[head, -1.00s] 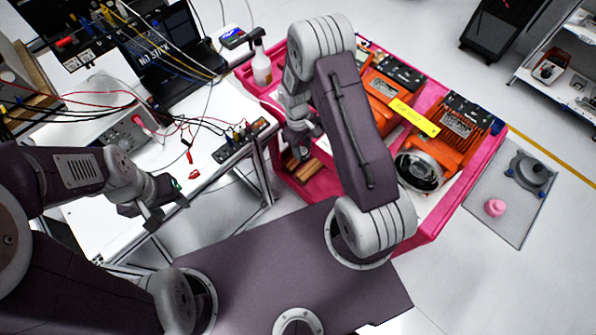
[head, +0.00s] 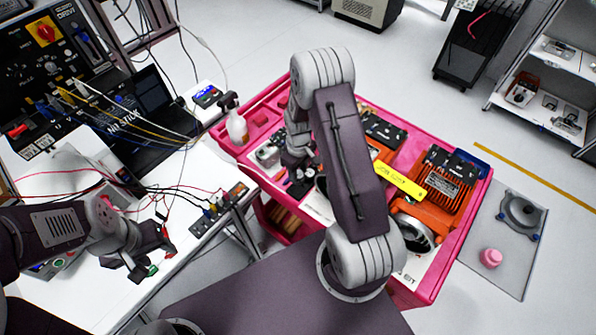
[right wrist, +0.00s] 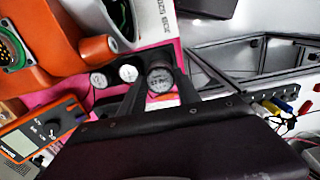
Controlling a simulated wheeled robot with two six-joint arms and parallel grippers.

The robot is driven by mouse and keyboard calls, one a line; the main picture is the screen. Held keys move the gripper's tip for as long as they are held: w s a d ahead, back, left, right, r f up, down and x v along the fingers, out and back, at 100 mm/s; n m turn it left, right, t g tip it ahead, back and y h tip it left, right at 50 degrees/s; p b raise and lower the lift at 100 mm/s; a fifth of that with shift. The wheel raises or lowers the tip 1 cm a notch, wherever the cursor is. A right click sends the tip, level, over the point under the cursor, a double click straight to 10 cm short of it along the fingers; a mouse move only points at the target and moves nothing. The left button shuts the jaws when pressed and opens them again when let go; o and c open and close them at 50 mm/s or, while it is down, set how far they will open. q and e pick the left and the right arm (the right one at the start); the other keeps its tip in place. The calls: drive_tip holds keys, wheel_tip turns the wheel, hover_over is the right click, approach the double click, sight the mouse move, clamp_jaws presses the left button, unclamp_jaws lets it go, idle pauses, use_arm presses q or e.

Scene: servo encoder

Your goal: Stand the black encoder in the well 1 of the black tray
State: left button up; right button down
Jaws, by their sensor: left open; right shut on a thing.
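My right gripper (right wrist: 158,92) is shut on the black encoder (right wrist: 160,80), a short black cylinder with a pale printed round top, between its two dark fingers. The black tray (right wrist: 112,76) lies beside it on the pink cart, with two more pale round tops in it. I cannot tell whether the held encoder is above or inside a well, or which well is well 1. In the head view my right gripper (head: 298,172) is over the cart's left part and partly hides a dark item there. My left gripper (head: 142,268) is open and empty over the white bench.
The pink cart (head: 462,235) carries orange servo motors (head: 442,185), a yellow strip (head: 400,180) and a spray bottle (head: 236,125). An orange multimeter (right wrist: 42,130) is near the gripper. The bench (head: 60,180) has a laptop and loose wires.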

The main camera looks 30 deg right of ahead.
sight(298, 176)
drive_tip(key=shift+w+d+f, duration=0.1)
drive_tip(key=shift+w+f, duration=0.05)
drive_tip(key=shift+f, duration=0.45)
drive_tip(key=shift+f+b, duration=0.25)
drive_tip(key=shift+b, duration=0.25)
drive_tip(key=shift+s+a+f+b, duration=0.3)
drive_tip(key=shift+s+f+b, duration=0.05)
drive_tip(key=shift+b, duration=0.1)
drive_tip(key=shift+f, duration=0.3)
drive_tip(key=shift+w+d+f+b, duration=0.15)
drive_tip(key=shift+w+f+b, duration=0.05)
drive_tip(key=shift+f+b, duration=0.85)
drive_tip(key=shift+f, duration=0.3)
drive_tip(key=shift+s+r, duration=0.2)
drive_tip(key=shift+r, duration=0.15)
drive_tip(key=shift+w+f, duration=0.15)
